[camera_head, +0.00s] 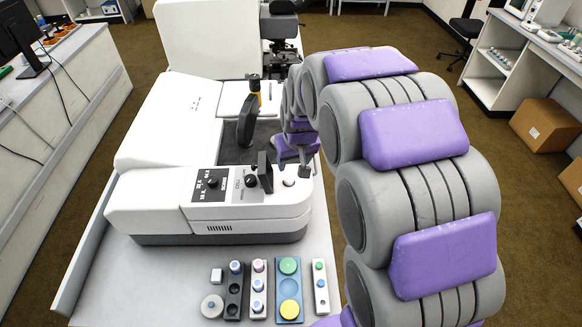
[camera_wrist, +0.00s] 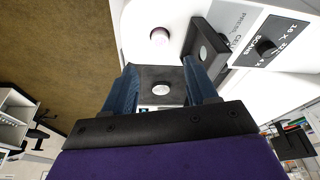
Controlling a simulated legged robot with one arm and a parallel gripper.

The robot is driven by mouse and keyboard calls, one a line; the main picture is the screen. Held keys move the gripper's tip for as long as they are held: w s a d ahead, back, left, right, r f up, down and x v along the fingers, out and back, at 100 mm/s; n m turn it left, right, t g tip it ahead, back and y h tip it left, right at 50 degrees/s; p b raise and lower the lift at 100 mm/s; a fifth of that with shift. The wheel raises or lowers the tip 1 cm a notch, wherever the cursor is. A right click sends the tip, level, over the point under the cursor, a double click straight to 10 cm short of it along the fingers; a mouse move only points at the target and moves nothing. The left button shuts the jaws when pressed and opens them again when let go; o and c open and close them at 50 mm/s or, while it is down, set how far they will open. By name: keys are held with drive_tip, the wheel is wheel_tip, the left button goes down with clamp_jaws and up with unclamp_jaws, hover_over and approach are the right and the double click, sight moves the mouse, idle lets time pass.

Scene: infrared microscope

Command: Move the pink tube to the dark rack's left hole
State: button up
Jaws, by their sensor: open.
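A tube with a pink cap (camera_head: 258,265) stands at the far end of the light rack (camera_head: 258,312), in the front row on the bench. The dark rack (camera_head: 241,297) stands just left of it. A blue-capped tube (camera_head: 235,267) is at its far end, and its two nearer holes look empty. My gripper (camera_wrist: 160,66) is open, with its two blue fingers apart and nothing held between them. It is over the right end of the white microscope, well beyond the racks. The arm partly hides it in the head view.
The white microscope (camera_head: 150,205) fills the bench behind the racks. Its upright dark plate (camera_head: 265,171) and a pale round knob (camera_head: 289,181), also in the wrist view (camera_wrist: 160,36), are near my gripper. A blue tray (camera_head: 289,288) and a small white rack (camera_head: 320,299) stand right of the racks.

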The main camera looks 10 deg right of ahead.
drive_tip(key=s+r+g, duration=0.2)
drive_tip(key=s, duration=1.5)
drive_tip(key=s+r+m+g, duration=0.1)
drive_tip(key=s+r+g, duration=0.1)
drive_tip(key=s, duration=1.6)
drive_tip(key=shift+s+g, duration=0.15)
drive_tip(key=shift+g, duration=0.45)
wheel_tip(320, 180, down, 3)
drive_tip(key=b, duration=0.2)
drive_tip(key=shift+r+b, duration=0.1)
drive_tip(key=shift+b, duration=0.3)
drive_tip(key=shift+o, duration=0.4)
